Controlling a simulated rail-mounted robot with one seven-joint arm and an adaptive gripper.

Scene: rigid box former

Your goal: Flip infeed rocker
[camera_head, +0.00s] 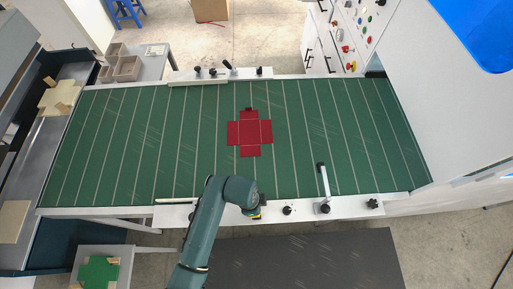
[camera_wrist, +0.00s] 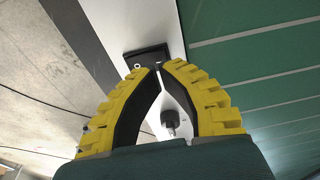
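In the wrist view a black rectangular switch housing (camera_wrist: 147,56), which looks like the rocker, sits on the white side rail just beyond my fingertips. A small pale mark shows on its face. My gripper (camera_wrist: 159,68) has yellow ribbed fingers with black inner pads, and the tips come together at the near edge of the housing. I cannot tell whether they touch it. Nothing is held between them. In the head view my gripper (camera_head: 257,212) is over the near rail, and the arm hides the switch there.
A black knob (camera_wrist: 171,122) stands on the rail, seen between my fingers. More knobs and a bracket (camera_head: 324,190) stand right along the near rail. The green conveyor (camera_head: 320,130) carries a red cross-shaped blank (camera_head: 250,133). Floor and a dark mat (camera_head: 310,260) lie on the near side.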

